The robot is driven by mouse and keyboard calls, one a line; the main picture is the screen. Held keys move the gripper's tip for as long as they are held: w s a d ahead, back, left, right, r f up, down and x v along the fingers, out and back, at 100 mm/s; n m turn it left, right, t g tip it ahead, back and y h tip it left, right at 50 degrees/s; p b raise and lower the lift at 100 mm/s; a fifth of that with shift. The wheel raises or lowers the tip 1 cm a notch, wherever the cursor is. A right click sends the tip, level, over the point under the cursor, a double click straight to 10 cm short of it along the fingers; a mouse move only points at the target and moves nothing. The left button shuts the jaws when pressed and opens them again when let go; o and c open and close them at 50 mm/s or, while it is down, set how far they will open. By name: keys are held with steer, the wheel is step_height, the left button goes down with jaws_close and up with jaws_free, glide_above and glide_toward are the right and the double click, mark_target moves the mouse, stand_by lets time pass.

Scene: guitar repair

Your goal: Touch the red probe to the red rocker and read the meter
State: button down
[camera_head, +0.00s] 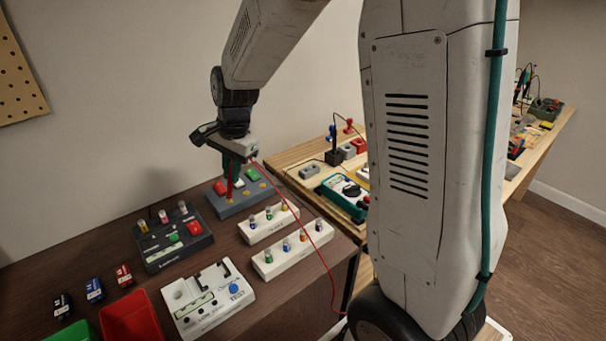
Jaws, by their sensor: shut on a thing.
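My gripper (236,158) hangs over the blue-grey box (238,207) at the back of the dark table. It is shut on the red probe (229,188), which points down in front of the box; its red lead trails down to the right. I cannot tell whether the tip touches anything. The blue-grey box has a red rocker (219,187) beside the probe and a green one (251,175). A darker box (160,261) to the left also has a red rocker (194,228). A teal meter (343,203) lies on the wooden bench, partly hidden by my arm; its reading is not legible.
Two white blocks with small coloured parts (270,270) stand right of the boxes. A white tester (243,299), a red bin (131,308), a green bin (71,334) and small coloured blocks (124,274) are nearer. My arm hides much of the wooden bench (292,158).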

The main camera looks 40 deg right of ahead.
stand_by(0.9)
steer(key=shift+r, duration=3)
